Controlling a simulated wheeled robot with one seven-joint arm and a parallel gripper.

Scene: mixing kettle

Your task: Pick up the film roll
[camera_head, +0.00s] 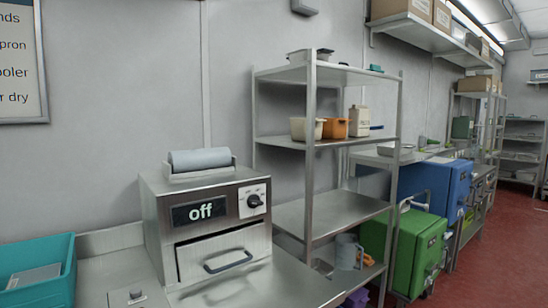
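A grey cylindrical roll (200,159), which looks like the film roll, lies on its side on top of a steel machine (160,208). It rests in a shallow holder, and a thin upright plate shows at its right end. The machine's small display reads "off". A dial sits right of the display, and a drawer-like front with a dark handle (228,261) is below. My gripper is not in view, so I cannot see how it stands relative to the roll.
A teal bin (38,274) stands at the left on the steel counter (110,273). A steel shelf rack (335,210) with small containers stands right of the machine. Green (414,245) and blue (437,190) cabinets are farther right. Space above the roll is clear.

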